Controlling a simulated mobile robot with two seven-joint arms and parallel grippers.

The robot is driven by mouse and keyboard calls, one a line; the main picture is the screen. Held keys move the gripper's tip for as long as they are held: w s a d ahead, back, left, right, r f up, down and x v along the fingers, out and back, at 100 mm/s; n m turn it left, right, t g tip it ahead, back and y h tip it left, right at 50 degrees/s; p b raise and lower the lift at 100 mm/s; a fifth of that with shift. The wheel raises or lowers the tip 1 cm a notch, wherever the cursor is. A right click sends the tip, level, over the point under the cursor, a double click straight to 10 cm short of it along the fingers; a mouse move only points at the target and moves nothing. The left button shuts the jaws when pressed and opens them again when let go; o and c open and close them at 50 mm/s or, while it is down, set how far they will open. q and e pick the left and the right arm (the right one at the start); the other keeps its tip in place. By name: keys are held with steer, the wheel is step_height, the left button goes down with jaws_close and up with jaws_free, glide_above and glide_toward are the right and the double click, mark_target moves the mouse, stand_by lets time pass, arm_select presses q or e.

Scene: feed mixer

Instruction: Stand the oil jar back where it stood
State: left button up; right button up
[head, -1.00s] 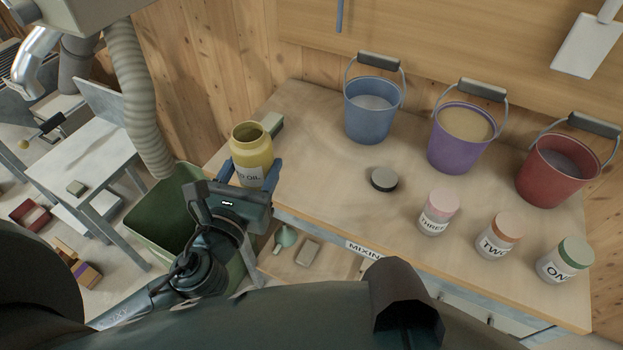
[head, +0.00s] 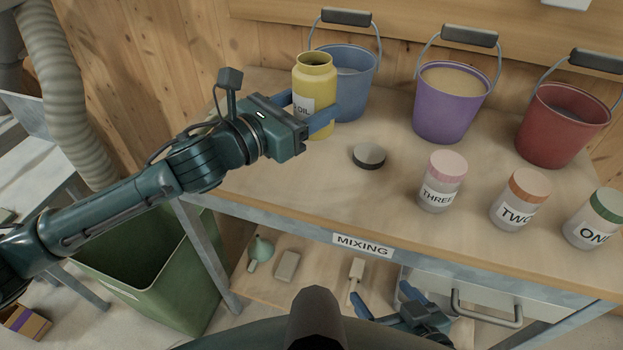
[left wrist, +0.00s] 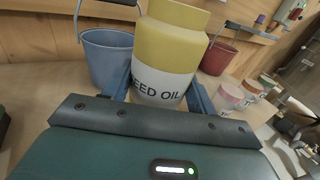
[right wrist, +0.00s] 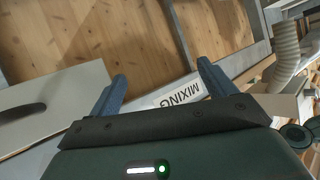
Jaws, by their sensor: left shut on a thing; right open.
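The yellow oil jar (head: 314,75) has a white label and no lid on its open mouth. My left gripper (head: 309,113) is shut on it and holds it upright near the back left of the bench, in front of the blue bucket. In the left wrist view the jar (left wrist: 168,55) stands between the fingers with its label reading "EED OIL". I cannot tell whether its base touches the bench. A dark round lid (head: 369,156) lies on the bench to its right. My right gripper (head: 384,303) is open and empty, low in front of the bench by the "MIXING" label (right wrist: 170,97).
The blue bucket (head: 357,90), purple bucket (head: 445,110) and red bucket (head: 560,130) stand along the back. Jars THREE (head: 440,182), TWO (head: 519,200) and ONE (head: 597,220) stand at the front right. A green bin (head: 160,275) is below left. The bench (head: 270,185) is clear front left.

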arm_select(q)
steer(key=shift+d, duration=0.15)
arm_select(e)
steer(key=shift+a, duration=0.15)
arm_select(q)
step_height(320, 180, down, 10)
steer(key=shift+s+r+b, duration=0.1)
steer(key=shift+b, duration=0.85)
arm_select(e)
steer(key=shift+s+d+r+t, duration=0.1)
steer(key=shift+d+r+t, duration=0.15)
steer(key=shift+d, duration=0.2)
arm_select(q)
steer(key=shift+f, duration=0.2)
steer(key=o, duration=1.1)
steer(key=shift+o, duration=0.2)
arm_select(e)
steer(key=shift+r, duration=0.1)
